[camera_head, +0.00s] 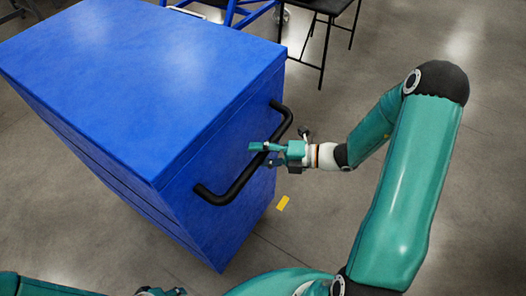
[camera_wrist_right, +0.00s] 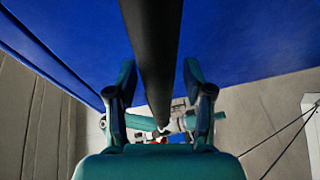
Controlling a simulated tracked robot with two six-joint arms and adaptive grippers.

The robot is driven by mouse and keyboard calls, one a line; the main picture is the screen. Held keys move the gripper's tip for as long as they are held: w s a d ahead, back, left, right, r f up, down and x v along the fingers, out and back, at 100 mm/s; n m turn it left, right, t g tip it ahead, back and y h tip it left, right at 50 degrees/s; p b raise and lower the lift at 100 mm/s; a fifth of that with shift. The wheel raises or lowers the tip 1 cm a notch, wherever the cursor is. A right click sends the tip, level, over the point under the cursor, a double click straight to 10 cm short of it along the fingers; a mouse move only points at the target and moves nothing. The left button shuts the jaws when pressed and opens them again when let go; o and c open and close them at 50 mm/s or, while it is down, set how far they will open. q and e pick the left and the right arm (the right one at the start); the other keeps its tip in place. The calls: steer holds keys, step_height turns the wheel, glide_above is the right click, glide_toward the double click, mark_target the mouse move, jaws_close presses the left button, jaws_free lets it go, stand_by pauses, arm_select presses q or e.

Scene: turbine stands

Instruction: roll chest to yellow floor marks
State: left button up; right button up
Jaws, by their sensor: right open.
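The blue chest (camera_head: 130,75) fills the left and middle of the head view, with drawer lines on its long side. A black bar handle (camera_head: 240,182) sticks out from its near right face. My right gripper (camera_head: 262,153) is open at the handle's middle. In the right wrist view the black handle (camera_wrist_right: 152,50) runs between its two spread fingers (camera_wrist_right: 158,85), with gaps on both sides. A yellow floor mark (camera_head: 283,203) shows just right of the chest's base. A dark piece at the bottom edge may be my left gripper (camera_head: 162,292); its fingers are not clear.
A blue metal frame (camera_head: 235,12) and a dark table with thin legs (camera_head: 325,30) stand behind the chest. The grey concrete floor (camera_head: 310,245) is clear to the right of and in front of the chest.

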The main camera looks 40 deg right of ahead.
jaws_close()
